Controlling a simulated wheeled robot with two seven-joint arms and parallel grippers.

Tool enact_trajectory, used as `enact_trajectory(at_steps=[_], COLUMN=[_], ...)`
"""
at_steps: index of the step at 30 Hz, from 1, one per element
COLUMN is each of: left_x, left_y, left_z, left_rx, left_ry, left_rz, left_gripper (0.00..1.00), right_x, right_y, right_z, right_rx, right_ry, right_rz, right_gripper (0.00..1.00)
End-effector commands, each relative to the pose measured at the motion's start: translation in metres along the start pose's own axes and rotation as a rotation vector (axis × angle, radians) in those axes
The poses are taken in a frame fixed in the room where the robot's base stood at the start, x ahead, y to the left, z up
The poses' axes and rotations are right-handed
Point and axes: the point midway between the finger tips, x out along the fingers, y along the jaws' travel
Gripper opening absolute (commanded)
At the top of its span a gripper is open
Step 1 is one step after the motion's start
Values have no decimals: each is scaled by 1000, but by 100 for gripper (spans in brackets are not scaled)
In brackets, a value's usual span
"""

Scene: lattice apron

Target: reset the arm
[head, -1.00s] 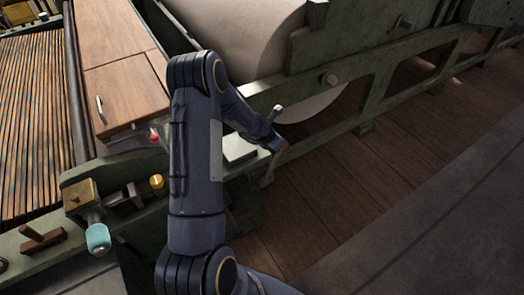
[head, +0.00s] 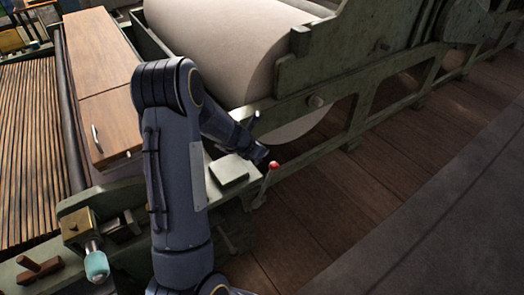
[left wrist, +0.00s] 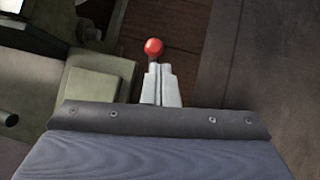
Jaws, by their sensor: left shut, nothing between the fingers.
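My left arm comes up from the bottom of the head view and bends down to the right. Its gripper (head: 263,155) is at the far end, just above and left of a red ball knob (head: 273,165) on a thin lever. In the left wrist view the grey fingers (left wrist: 160,70) are together with nothing between them. The red knob (left wrist: 154,47) shows just past their tips; I cannot tell whether they touch it. My right gripper is in neither view.
A green machine frame (head: 345,125) with a large pale roller (head: 225,50) stands behind the arm. A wooden box (head: 100,65) and a slatted bed (head: 30,150) lie left. A teal knob (head: 96,266) is at lower left. Plank floor (head: 330,190) is open at right.

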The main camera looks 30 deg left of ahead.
Motion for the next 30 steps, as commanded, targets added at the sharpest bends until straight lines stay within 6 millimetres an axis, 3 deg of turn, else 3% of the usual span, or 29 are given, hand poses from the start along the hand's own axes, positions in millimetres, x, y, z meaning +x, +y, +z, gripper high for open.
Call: enact_trajectory(at_steps=[8,11,13,17,20,24,27,30], left_x=[-1,-15,-37,-101,-153,-216,-249,-270], left_y=[0,-8,-23,-70,-112,-166,-196,-215], left_z=[1,11,25,46,46,19,-14,-50], left_rx=[7,84,211,607,974,1496,1865,2187], left_ry=[-3,-29,-68,-174,-255,-339,-365,-355], left_rz=[-1,-21,-51,-120,-160,-182,-181,-174], left_gripper=[0,0,0,0,0,0,0,0], right_x=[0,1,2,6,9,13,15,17], right_y=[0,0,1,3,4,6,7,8], right_z=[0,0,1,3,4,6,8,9], right_rx=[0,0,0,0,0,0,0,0], right_ry=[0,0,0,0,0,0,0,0], right_rz=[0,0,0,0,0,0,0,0], right_gripper=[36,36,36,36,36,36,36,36])
